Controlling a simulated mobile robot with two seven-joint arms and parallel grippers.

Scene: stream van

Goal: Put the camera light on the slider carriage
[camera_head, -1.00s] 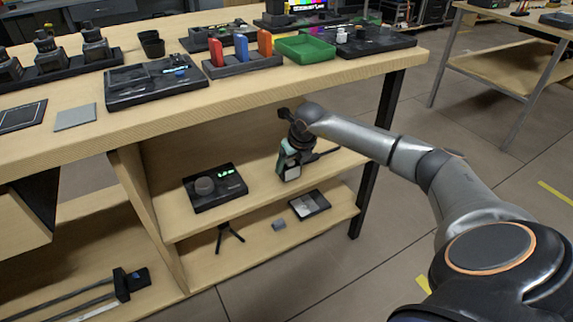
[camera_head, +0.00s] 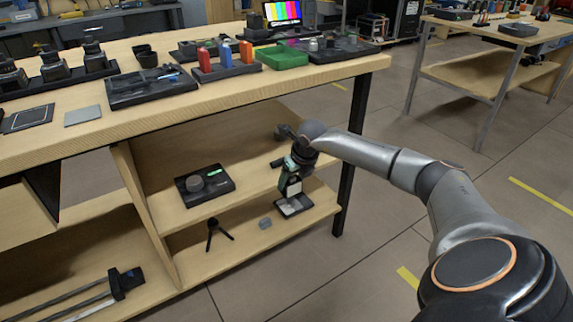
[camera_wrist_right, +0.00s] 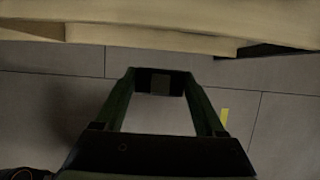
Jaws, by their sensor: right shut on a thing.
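My right gripper (camera_head: 292,186) is in front of the shelving under the workbench, its fingers pointing down. It is shut on a small dark piece with a grey square face, probably the camera light (camera_wrist_right: 160,81), which shows between the fingertips in the right wrist view. In the head view the held piece is small and partly hidden by the fingers. The slider, with two dark rails and a black carriage (camera_head: 126,282), lies on the low shelf at the bottom left, well away from the gripper. My left gripper is not in view.
Below are a small tripod (camera_head: 216,234), a grey block (camera_head: 265,223) and a shallow tray (camera_head: 294,207) close to the gripper in the picture. A vertical panel separates these from the slider. Open floor lies right.

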